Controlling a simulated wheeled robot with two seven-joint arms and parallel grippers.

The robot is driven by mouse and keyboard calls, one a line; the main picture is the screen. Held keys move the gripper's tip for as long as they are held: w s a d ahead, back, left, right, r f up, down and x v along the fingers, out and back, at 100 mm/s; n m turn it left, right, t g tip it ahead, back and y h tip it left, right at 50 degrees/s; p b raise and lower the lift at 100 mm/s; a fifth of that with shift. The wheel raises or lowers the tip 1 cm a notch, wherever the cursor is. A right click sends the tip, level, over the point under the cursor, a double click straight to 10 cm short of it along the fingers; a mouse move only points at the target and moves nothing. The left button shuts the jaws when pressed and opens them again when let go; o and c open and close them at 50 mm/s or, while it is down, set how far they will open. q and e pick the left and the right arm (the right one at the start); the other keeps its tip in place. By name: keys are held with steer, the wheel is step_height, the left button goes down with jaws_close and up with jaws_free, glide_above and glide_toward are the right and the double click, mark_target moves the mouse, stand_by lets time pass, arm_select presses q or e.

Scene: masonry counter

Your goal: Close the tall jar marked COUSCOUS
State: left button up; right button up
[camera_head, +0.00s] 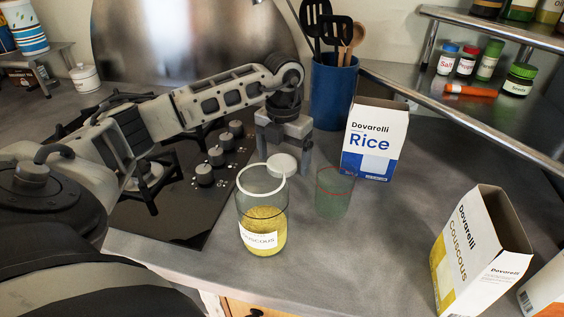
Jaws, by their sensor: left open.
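The tall clear jar marked COUSCOUS (262,231) stands upright on the counter, its top open, with yellow grains in its lower part. A round white lid (283,164) shows just behind the jar's rim, apart from the jar's mouth. My left gripper (284,158) points down over the lid, open, with one finger on each side of it. I cannot tell whether the fingers touch the lid. The jar's rim overlaps the lid's lower edge in the picture. My right gripper is out of view.
Behind are the Rice box (372,142) and a blue utensil holder (332,92). The open Couscous box (477,250) stands at right. The hob (185,185) lies left, under my arm.

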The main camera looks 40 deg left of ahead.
mark_target(283, 162)
arm_select(q)
steer(key=c, duration=1.1)
step_height(283, 162, up, 10)
steer(key=shift+r+b, duration=0.1)
steer(key=shift+b, duration=0.2)
